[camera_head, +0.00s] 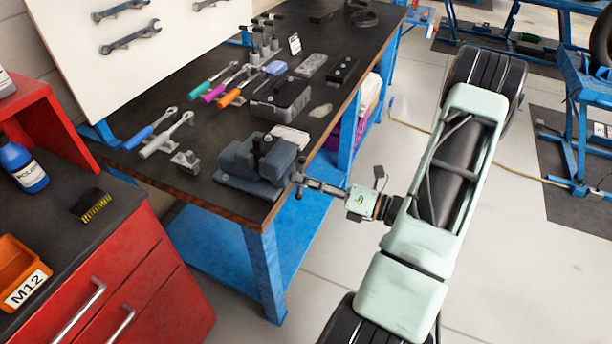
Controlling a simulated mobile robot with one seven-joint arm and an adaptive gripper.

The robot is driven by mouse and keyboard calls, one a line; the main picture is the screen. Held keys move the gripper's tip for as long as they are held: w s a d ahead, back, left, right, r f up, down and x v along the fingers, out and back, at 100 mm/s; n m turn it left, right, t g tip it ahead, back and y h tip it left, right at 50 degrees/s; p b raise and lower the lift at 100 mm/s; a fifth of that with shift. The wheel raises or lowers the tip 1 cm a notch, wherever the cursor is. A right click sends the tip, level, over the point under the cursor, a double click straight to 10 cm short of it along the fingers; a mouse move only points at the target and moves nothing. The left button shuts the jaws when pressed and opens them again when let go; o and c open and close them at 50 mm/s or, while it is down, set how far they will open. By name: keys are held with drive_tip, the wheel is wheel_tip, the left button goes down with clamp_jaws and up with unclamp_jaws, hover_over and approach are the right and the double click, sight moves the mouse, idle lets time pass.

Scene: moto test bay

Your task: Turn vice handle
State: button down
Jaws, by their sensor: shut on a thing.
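The vice (256,163) is a blue-grey block with dark jaws, standing at the near right corner of the black bench top. Its handle (300,176) is a small dark bar with knobbed ends, upright at the vice's right side, just past the bench edge. My gripper (306,182) reaches in from the right, level with the handle, and is shut on it. The fingers cover part of the handle, and the exact contact is too small to make out.
The bench (210,186) holds ratchets (168,133), colored-handled tools (215,88) and a dark case (281,98) behind the vice. A red cabinet (135,262) with a bottle (22,165), a brush (91,204) and an orange bin (18,272) stands at left.

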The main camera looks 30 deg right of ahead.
drive_tip(key=shift+s+a+m, duration=0.1)
drive_tip(key=shift+m, duration=0.4)
drive_tip(key=c, duration=1.7)
unclamp_jaws()
drive_tip(key=shift+c, duration=0.2)
drive_tip(key=v, duration=1.2)
